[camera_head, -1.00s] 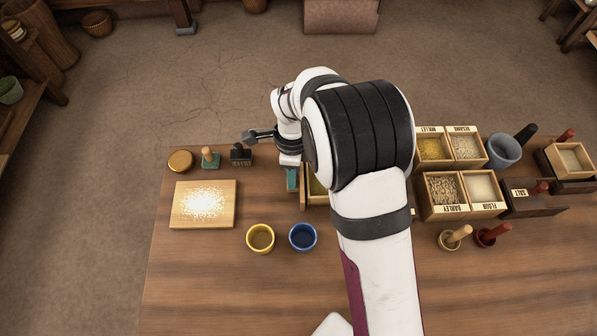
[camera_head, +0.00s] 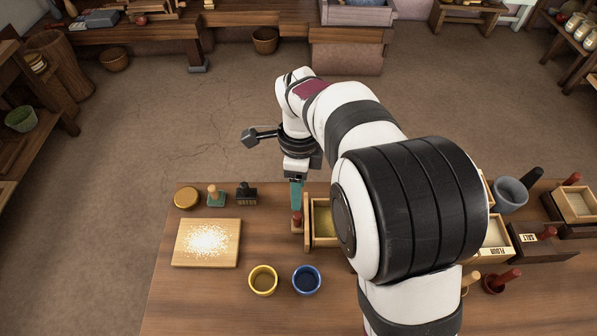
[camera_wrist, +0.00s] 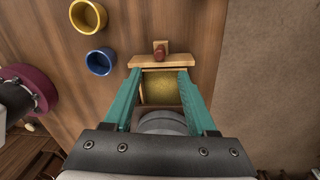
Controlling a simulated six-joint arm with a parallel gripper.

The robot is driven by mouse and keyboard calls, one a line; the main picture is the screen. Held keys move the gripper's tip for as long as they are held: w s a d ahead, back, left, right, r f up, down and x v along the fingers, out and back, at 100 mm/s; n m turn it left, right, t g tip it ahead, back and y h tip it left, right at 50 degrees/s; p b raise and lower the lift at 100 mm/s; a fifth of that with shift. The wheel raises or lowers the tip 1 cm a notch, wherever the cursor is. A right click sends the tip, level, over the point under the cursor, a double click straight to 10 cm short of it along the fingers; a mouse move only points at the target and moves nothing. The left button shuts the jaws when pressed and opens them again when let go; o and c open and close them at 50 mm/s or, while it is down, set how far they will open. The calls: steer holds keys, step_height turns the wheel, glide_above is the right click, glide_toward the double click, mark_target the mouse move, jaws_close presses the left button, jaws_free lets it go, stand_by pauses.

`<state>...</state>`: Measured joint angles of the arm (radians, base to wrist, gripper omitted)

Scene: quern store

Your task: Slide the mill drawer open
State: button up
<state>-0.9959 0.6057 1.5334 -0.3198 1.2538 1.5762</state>
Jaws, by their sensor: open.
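The wooden mill drawer (camera_head: 325,222) stands out to the left of my arm, with a yellowish load inside. Its left end has an upright wooden front panel (camera_head: 307,222) and a red knob (camera_head: 297,218). My gripper (camera_head: 296,208) has teal fingers pointing down close above the knob. In the wrist view the open, empty fingers (camera_wrist: 160,74) lie apart on either side of the drawer (camera_wrist: 160,88). The red knob (camera_wrist: 160,48) shows beyond the fingertips. A round grey stone (camera_wrist: 163,122) shows between the fingers. My arm hides most of the mill in the head view.
A yellow cup (camera_head: 263,280) and a blue cup (camera_head: 306,280) stand in front of the drawer. A board with pale grains (camera_head: 180,250), stamps (camera_head: 216,195) and a round lid (camera_head: 186,197) lie to the left. A grey mortar (camera_head: 510,194) and a salt box (camera_head: 530,246) stand right.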

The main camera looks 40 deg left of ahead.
step_height(320, 180, up, 5)
steer(key=shift+w+a, duration=0.1)
steer(key=shift+w, duration=0.05)
steer(key=w+d+r+n+y, duration=0.1)
steer(key=d+r, duration=0.2)
steer(key=d, duration=0.6)
steer(key=w+d+r+n, duration=0.1)
steer(key=d+r, duration=0.2)
steer(key=d, duration=0.7)
steer(key=s+d+f+n+y, duration=0.1)
steer(key=s+d+f+n, duration=0.2)
steer(key=s+d, duration=0.9)
steer(key=shift+s+d, duration=0.3)
steer(key=shift+d, duration=0.95)
steer(key=shift+f, duration=0.1)
